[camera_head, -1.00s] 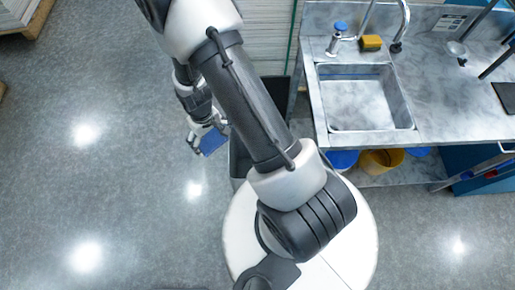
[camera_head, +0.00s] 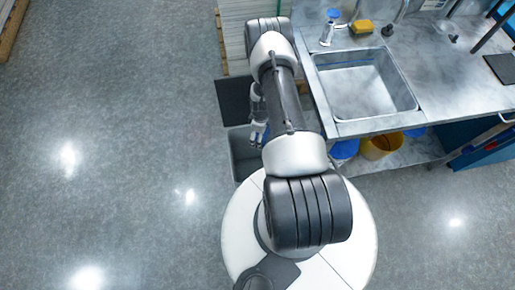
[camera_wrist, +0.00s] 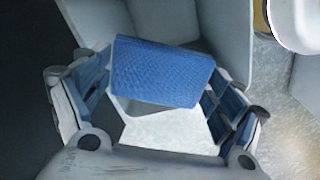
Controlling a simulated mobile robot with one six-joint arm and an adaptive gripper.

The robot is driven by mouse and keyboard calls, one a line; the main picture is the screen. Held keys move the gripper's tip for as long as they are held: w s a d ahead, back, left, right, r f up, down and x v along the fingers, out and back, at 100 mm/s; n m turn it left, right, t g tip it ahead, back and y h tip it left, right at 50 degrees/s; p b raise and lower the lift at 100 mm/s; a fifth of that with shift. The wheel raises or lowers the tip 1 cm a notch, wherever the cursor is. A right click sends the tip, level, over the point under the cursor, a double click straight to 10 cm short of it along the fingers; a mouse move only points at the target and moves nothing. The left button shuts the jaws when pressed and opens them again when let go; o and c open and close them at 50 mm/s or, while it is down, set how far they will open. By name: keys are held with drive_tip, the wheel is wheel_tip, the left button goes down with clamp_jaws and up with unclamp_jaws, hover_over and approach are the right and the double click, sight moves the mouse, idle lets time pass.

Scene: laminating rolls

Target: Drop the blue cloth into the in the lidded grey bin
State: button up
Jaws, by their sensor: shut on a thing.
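The blue cloth (camera_wrist: 162,72) shows in the wrist view as a folded, textured piece between the fingers of my gripper (camera_wrist: 160,85), which is shut on it. In the head view my gripper (camera_head: 258,135) hangs over the grey bin (camera_head: 243,168), and I cannot make out the cloth there. The bin's dark lid (camera_head: 234,100) appears swung open on its far side. In the wrist view the bin's pale grey walls (camera_wrist: 228,30) lie around and beyond the cloth. How high the cloth is above the bin is hard to tell.
The steel counter with a sink (camera_head: 365,85) stands to the right of the bin. A yellow bucket (camera_head: 378,147) and blue containers (camera_head: 344,150) sit on the shelf below it. A pale stack (camera_head: 240,25) stands behind. The floor to the left is clear.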

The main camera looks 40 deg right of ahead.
wheel_tip(320, 180, down, 5)
drive_tip(key=b, duration=0.3)
drive_tip(key=shift+f, duration=0.1)
drive_tip(key=o, duration=0.8)
drive_tip(key=shift+o, duration=0.2)
wheel_tip(320, 180, up, 12)
drive_tip(key=shift+r, duration=0.1)
idle(0.4)
